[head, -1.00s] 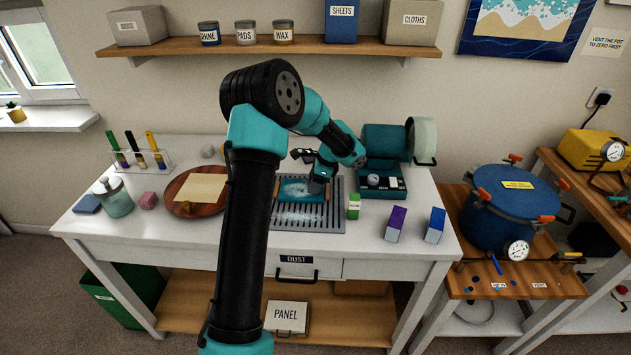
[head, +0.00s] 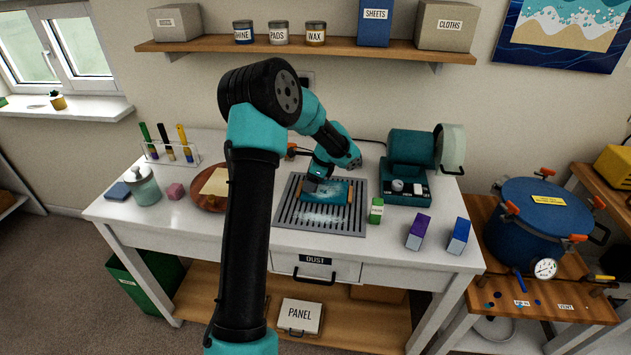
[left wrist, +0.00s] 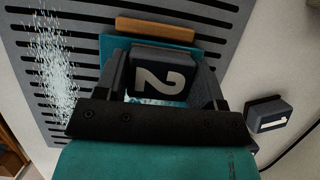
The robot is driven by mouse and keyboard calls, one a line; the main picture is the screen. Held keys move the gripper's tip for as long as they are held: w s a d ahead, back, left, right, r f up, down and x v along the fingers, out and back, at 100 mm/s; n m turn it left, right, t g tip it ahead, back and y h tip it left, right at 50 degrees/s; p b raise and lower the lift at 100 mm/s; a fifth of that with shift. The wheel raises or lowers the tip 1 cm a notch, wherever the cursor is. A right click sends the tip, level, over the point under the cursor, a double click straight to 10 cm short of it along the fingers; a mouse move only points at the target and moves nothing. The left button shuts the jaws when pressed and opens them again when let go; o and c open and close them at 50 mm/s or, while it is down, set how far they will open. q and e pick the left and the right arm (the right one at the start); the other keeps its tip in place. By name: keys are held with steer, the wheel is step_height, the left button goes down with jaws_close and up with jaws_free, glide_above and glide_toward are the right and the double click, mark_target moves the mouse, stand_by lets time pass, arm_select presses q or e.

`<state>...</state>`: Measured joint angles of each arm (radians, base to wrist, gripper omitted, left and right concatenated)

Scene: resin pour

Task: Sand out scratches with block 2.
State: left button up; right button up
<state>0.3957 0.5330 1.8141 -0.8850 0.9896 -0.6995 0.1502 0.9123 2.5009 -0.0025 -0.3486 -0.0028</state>
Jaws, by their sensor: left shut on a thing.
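My left gripper (head: 313,183) is shut on block 2 (left wrist: 160,76), a dark grey block with a white "2" on its face. In the head view the gripper is over the left part of the teal panel (head: 332,197), which lies on a slotted grey grate. The panel also shows in the left wrist view (left wrist: 112,50), beneath the block. Whether the block touches the panel is hard to tell. White dust (left wrist: 52,62) lies on the grate, and pale marks show along the panel's front. My right gripper is in neither view.
Block 1 (left wrist: 272,115) lies beside the grate (head: 290,214). A small green box (head: 376,211), a purple box (head: 418,232) and a blue box (head: 459,236) stand to the right. A teal machine (head: 408,180) stands behind them. A round wooden board (head: 203,201) is left.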

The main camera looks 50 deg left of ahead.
arm_select(q)
steer(key=shift+s+a+r, duration=0.15)
steer(key=shift+s+a, duration=0.3)
steer(key=shift+a, duration=0.1)
steer(key=shift+d+r, duration=0.1)
steer(key=shift+r, duration=3.9)
steer(key=shift+w, duration=0.1)
